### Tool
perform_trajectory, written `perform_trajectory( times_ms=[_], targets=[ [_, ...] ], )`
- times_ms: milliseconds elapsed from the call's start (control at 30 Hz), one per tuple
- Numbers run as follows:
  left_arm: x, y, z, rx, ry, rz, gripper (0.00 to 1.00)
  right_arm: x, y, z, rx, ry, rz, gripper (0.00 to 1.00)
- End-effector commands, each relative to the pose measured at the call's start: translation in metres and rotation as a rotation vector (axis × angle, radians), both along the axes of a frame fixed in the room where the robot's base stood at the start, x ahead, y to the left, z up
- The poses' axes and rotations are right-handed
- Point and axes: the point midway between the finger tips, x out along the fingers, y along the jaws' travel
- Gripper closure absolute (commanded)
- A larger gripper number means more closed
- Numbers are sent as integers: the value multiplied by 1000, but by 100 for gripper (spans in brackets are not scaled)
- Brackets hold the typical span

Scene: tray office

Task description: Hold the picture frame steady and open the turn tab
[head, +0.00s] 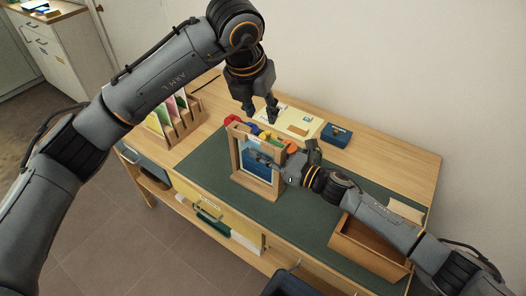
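The picture frame (235,160) is wooden with a blue picture and stands upright on the green desk mat (205,157). I cannot make out the turn tab at this size. My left gripper (261,114) points down above and behind the frame's top edge, with its fingers apart and nothing between them. My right gripper (290,165) is at the frame's right side, close to or touching the upright. Its fingers partly hide that side, and I cannot tell whether they grip it.
Small red (231,119) and orange (291,146) items sit around the frame's top. A file rack (183,128) stands at left, and an open wooden box (360,257) at right. The mat's left part is clear.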

Motion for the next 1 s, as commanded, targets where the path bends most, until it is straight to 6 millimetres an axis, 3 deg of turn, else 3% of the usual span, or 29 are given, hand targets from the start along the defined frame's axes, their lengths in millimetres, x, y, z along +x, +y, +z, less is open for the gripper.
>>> perform_trajectory(
  times_ms=[133, 333, 567, 1000],
  targets=[
    [0, 0, 0, 0, 0, 0, 62, 0, 0, 0, 0, 0, 1, 100],
    [1, -1, 0, 19, -8, -49, 100, -1, 0, 0, -1, 1, 1, 100],
    [7, -6, 0, 132, -55, -364, 100, -1, 0, -1, -1, 1, 2, 100],
    [23, -16, 0, 422, -168, -1184, 100, -1, 0, -1, -1, 1, 2, 100]
  ],
)
